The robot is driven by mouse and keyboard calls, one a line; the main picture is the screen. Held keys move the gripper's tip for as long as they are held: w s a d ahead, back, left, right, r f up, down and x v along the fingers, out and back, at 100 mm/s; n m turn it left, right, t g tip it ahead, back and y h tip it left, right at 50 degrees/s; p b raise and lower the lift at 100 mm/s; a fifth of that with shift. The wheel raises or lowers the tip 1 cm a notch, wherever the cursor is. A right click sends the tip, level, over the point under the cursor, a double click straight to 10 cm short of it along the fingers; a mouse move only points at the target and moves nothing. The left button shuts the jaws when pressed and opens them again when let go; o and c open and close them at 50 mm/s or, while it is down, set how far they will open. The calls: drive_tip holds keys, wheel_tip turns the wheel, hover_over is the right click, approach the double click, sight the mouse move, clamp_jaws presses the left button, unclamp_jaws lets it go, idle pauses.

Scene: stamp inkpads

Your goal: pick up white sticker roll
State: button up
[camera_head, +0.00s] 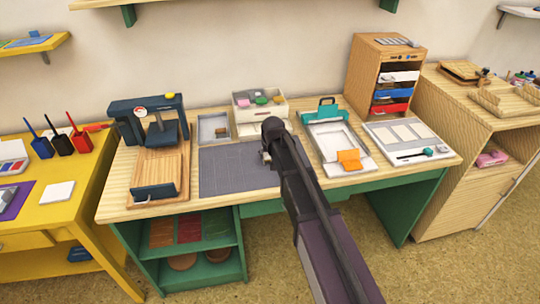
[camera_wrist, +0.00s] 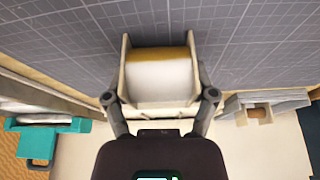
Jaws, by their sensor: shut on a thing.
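The white sticker roll (camera_wrist: 158,78) sits in a cream, open-topped holder (camera_wrist: 160,112) with raised side walls, and a brown-yellow band shows along its far edge in the wrist view. My gripper (camera_wrist: 160,97) has one finger on each outer side of the holder and is shut on it. In the head view my gripper (camera_head: 267,150) is over the right edge of the grey cutting mat (camera_head: 228,172), and my arm hides most of the roll and holder. I cannot tell whether the holder still touches the surface.
A teal-topped clipboard-like stand (camera_head: 325,113) with an orange piece (camera_head: 349,159) lies to the right. A grey tray (camera_head: 213,127) and a white compartment box (camera_head: 259,106) stand behind the mat. A dark press (camera_head: 150,120) on a wooden board stands at left. The mat's left part is clear.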

drive_tip(key=shift+r, duration=0.1)
drive_tip(key=shift+r+p, duration=0.95)
drive_tip(key=shift+p, duration=0.05)
drive_tip(key=shift+r+p, duration=0.8)
drive_tip(key=s+d, duration=0.3)
drive_tip(key=d, duration=0.1)
drive_tip(key=s+d+r+p, duration=0.1)
drive_tip(key=s+d, duration=0.6)
drive_tip(key=d, duration=0.1)
drive_tip(key=shift+s+d+r, duration=0.1)
drive_tip(key=shift+s+r, duration=0.05)
drive_tip(key=shift+s, duration=0.05)
drive_tip(key=shift+r+p, duration=0.15)
drive_tip(key=shift+p, duration=0.15)
